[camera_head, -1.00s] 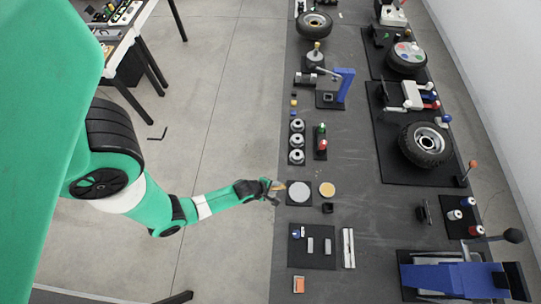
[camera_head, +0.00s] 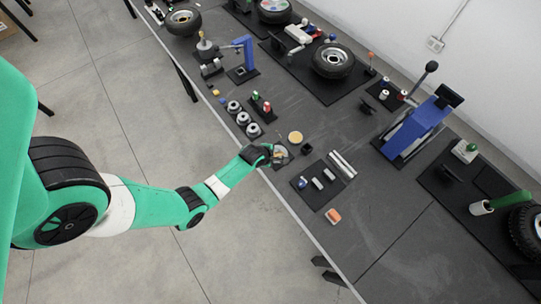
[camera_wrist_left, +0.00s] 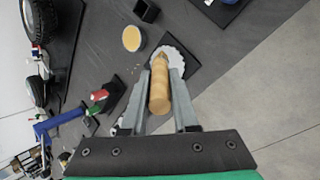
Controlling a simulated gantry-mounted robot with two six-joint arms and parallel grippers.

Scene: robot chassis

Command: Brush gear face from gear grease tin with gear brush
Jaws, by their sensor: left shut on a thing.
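My left gripper (camera_head: 279,153) is over the near edge of the dark table, shut on the gear brush, whose light wooden handle (camera_wrist_left: 159,92) lies between its fingers in the left wrist view. The brush tip points at the gear face (camera_wrist_left: 177,57), a pale grey toothed disc on a dark square mat; I cannot tell if they touch. The gripper partly hides the gear face in the head view (camera_head: 284,160). The gear grease tin (camera_head: 295,137), a round tin with yellow content, stands just beyond it and also shows in the left wrist view (camera_wrist_left: 132,38). My right gripper is out of view.
A small black open box (camera_head: 306,149) stands near the tin. A mat with metal cylinders (camera_head: 317,183) and an orange block (camera_head: 333,216) lie to the right. Grey ring parts (camera_head: 242,118) stand to the left. The table beyond the tin is fairly clear.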

